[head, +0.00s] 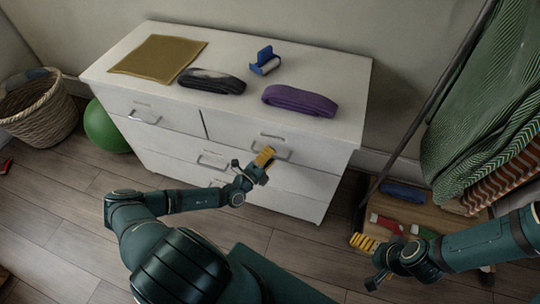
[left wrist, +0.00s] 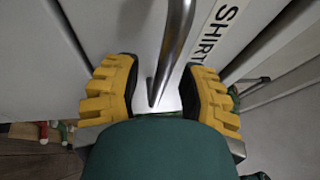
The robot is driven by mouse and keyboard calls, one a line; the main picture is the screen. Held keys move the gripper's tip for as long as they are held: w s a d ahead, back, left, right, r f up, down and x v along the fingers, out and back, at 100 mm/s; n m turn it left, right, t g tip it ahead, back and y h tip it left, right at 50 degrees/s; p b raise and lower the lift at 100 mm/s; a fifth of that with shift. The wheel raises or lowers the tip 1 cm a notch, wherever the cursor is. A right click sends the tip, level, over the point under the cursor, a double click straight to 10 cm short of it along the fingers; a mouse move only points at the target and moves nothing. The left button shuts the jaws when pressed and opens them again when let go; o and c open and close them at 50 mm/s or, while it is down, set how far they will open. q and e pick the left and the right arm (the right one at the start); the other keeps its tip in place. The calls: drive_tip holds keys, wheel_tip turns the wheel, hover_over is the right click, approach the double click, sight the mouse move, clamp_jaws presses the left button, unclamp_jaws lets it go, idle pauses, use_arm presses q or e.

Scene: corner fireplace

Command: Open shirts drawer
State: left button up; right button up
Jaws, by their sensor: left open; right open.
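The white dresser (head: 165,163) stands against the wall, and its drawers look shut. The shirts drawer is the upper right one; its metal handle (head: 284,153) is partly hidden behind my left gripper (head: 264,158). In the left wrist view the drawer's label (left wrist: 222,22) reads "SHIRT", its end cut off. There the handle (left wrist: 174,40) runs between the yellow fingers of my left gripper (left wrist: 164,82), which are open with gaps on both sides. My right gripper (head: 368,258) is open and empty at the lower right, away from the dresser.
A basket (head: 38,108) and green ball (head: 104,127) stand left. Green striped fabric (head: 490,100) hangs right.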

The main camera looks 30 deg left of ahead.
use_arm(q)
drive_tip(key=shift+c, duration=0.4)
clamp_jaws()
drive_tip(key=shift+s, duration=0.15)
drive_tip(key=s+d+p, duration=0.2)
drive_tip(key=s+d, duration=0.1)
drive_tip(key=s, duration=0.9)
drive_tip(key=s+d+p, duration=0.3)
drive_tip(key=s, duration=1)
drive_tip(key=shift+d, duration=0.15)
drive_tip(key=shift+s, duration=0.1)
drive_tip(key=shift+o, duration=0.4)
unclamp_jaws()
